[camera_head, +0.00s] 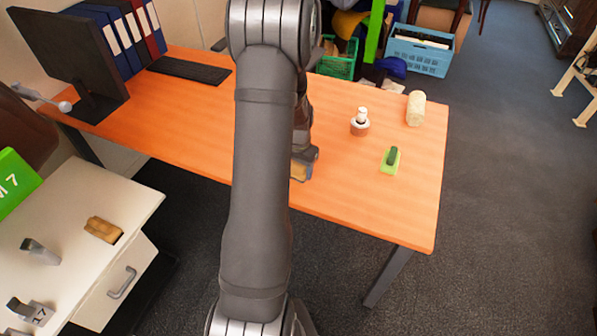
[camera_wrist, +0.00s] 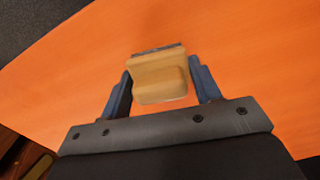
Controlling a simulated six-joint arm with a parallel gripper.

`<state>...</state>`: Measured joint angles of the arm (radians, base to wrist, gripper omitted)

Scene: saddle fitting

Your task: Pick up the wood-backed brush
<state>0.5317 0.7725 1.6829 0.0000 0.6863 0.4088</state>
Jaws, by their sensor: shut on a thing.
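The wood-backed brush (camera_wrist: 160,80) shows in the wrist view as a tan wooden block with a raised grip and a thin dark edge on its far side. My gripper (camera_wrist: 162,88) has its two blue fingers on either side of the block and is shut on it. In the head view the brush (camera_head: 299,169) is a small tan patch beside my gripper at the front edge of the orange table (camera_head: 340,195). My arm hides much of it there. I cannot tell whether the brush touches the table.
On the table's right are a green block with a dark handle (camera_head: 390,160), a white-topped round item (camera_head: 360,122) and a pale roll (camera_head: 416,108). A keyboard (camera_head: 190,70) and monitor (camera_head: 75,50) stand at the left.

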